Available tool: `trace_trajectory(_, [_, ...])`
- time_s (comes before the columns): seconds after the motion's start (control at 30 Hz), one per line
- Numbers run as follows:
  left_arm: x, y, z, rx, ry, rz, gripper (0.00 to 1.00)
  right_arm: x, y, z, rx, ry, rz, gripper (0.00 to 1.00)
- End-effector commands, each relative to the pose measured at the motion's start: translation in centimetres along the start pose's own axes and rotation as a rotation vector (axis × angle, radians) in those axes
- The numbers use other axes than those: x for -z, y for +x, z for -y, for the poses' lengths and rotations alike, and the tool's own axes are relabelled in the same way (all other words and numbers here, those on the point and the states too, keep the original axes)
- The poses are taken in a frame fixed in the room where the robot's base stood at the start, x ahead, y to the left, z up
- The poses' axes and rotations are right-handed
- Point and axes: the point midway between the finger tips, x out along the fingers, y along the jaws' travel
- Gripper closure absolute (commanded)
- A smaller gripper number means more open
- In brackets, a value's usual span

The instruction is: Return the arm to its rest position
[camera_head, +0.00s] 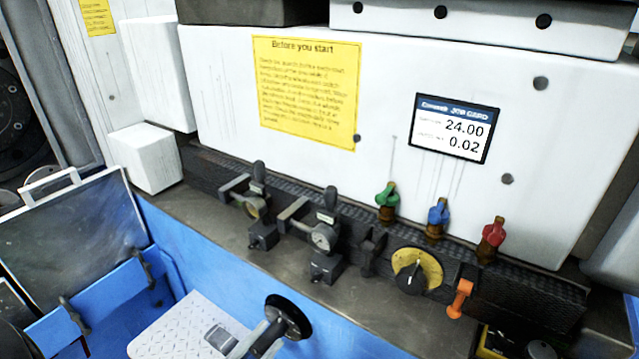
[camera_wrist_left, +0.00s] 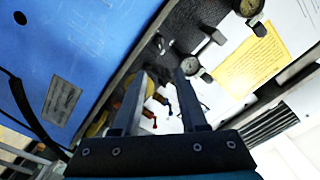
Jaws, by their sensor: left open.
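My left gripper (camera_wrist_left: 162,88) shows in the left wrist view, with its two dark fingers apart and nothing clear held between them. Behind the fingers are the machine's ledge and coloured valves, and I cannot tell how far off they are. I cannot make out the left gripper for sure in the head view. My right gripper is in neither view.
A dial gauge (camera_head: 323,237), a green valve (camera_head: 387,196), a red valve (camera_head: 492,236) and a yellow-and-black rotary knob (camera_head: 415,273) stick out along the ledge. A black handwheel (camera_head: 288,315) is below. A blue panel (camera_wrist_left: 75,45) fills the wrist view's left side.

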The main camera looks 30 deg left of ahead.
Motion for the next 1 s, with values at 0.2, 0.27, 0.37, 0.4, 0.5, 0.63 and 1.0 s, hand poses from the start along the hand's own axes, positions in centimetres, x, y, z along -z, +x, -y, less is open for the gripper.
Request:
trace_trajectory(0.2, [-0.6, 0.0, -0.6, -0.008, -0.014, 0.018, 0.57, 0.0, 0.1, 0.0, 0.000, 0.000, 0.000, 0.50])
trace_trajectory(0.27, [-1.7, -0.1, -1.8, -0.026, -0.041, 0.052, 0.57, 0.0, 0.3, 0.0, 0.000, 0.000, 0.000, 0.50])
trace_trajectory(0.37, [-4.9, -0.6, -5.8, -0.083, -0.124, 0.164, 0.57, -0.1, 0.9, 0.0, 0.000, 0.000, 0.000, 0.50])
trace_trajectory(0.4, [-6.6, -1.1, -7.9, -0.115, -0.167, 0.227, 0.57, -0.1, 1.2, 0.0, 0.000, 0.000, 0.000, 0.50])
trace_trajectory(0.5, [-10.7, -3.1, -14.1, -0.210, -0.280, 0.403, 0.57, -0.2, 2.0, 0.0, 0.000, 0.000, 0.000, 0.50])
trace_trajectory(0.63, [-15.0, -7.1, -22.0, -0.340, -0.402, 0.640, 0.57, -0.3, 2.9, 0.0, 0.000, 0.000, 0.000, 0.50])
trace_trajectory(1.0, [-20.6, -22.0, -35.3, -0.634, -0.536, 1.233, 0.57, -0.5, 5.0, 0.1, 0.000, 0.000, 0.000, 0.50])
